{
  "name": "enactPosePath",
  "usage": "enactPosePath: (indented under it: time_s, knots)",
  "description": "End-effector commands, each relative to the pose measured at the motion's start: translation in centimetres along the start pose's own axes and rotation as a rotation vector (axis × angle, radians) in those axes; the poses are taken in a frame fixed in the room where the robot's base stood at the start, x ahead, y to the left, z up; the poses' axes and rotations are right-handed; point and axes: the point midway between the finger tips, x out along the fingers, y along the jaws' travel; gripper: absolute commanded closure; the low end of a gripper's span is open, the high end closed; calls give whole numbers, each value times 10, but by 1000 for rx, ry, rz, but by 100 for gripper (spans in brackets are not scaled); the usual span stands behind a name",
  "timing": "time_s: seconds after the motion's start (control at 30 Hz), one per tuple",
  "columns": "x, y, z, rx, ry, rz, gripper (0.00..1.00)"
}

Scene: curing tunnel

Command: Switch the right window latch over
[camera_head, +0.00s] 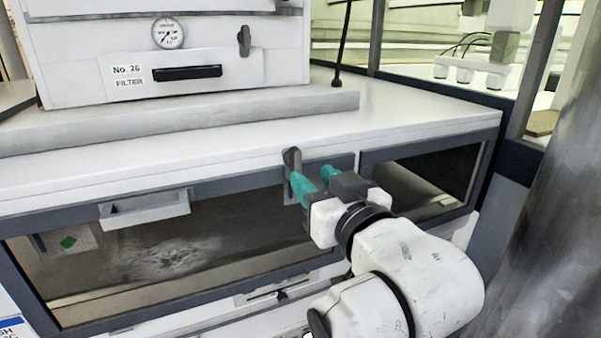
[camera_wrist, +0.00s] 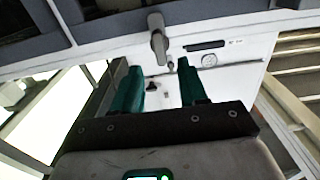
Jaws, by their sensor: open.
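The right window latch is a grey turning handle (camera_head: 291,160) on the frame at the right end of the wide front window. In the head view it points down and slightly right, its lower part partly hidden by my gripper. My gripper (camera_head: 314,180) has teal fingers, is open and is close in front of the latch. In the wrist view the latch (camera_wrist: 157,38) shows beyond the fingertips, its free end appearing between them in the picture. I cannot tell whether either finger touches it. My gripper (camera_wrist: 161,78) holds nothing.
The wide window (camera_head: 170,250) has a pale pull handle (camera_head: 145,209) at its top. A smaller dark window (camera_head: 425,180) is to the right. Above the white ledge stands a filter housing (camera_head: 110,40) with a gauge (camera_head: 168,33) and its own small latch (camera_head: 244,40). A grey column (camera_head: 550,220) stands at right.

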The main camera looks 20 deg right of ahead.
Motion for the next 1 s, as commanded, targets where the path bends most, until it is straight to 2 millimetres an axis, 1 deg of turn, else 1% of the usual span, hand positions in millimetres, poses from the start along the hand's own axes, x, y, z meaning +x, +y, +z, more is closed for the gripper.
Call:
enactPosePath:
  time_s: [0.03, 0.2, 0.3, 0.4, 0.57, 0.8, 1.0]
  knots:
    - [11, 1, -4, 0, -3, 2, 57]
    - [40, 1, -3, 1, -2, 1, 57]
    - [53, 0, -3, 0, -2, 1, 57]
    - [61, 1, -3, 0, -2, 1, 57]
    - [66, 1, -2, 0, -1, 1, 57]
    - [66, 1, -2, 0, 0, 1, 58]
    - [66, 1, -2, 0, -1, 1, 78]
